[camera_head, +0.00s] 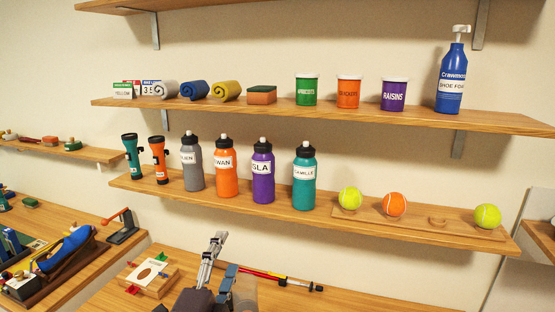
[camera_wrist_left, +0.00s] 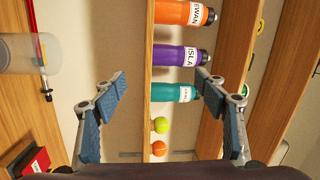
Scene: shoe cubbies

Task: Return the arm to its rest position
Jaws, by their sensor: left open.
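My left gripper (camera_head: 224,254) shows at the bottom middle of the head view, above the lower wooden bench (camera_head: 370,296). Its two fingers are apart. In the left wrist view the gripper (camera_wrist_left: 162,84) is spread wide with nothing between its pads. Bottles and balls on the shelf show beyond the fingers in that sideways-turned view, among them a teal bottle (camera_wrist_left: 175,92) and a purple bottle (camera_wrist_left: 178,55). They look apart from the fingers. My right gripper is in neither view.
The middle shelf (camera_head: 150,190) holds torches, several bottles and balls on a holder.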

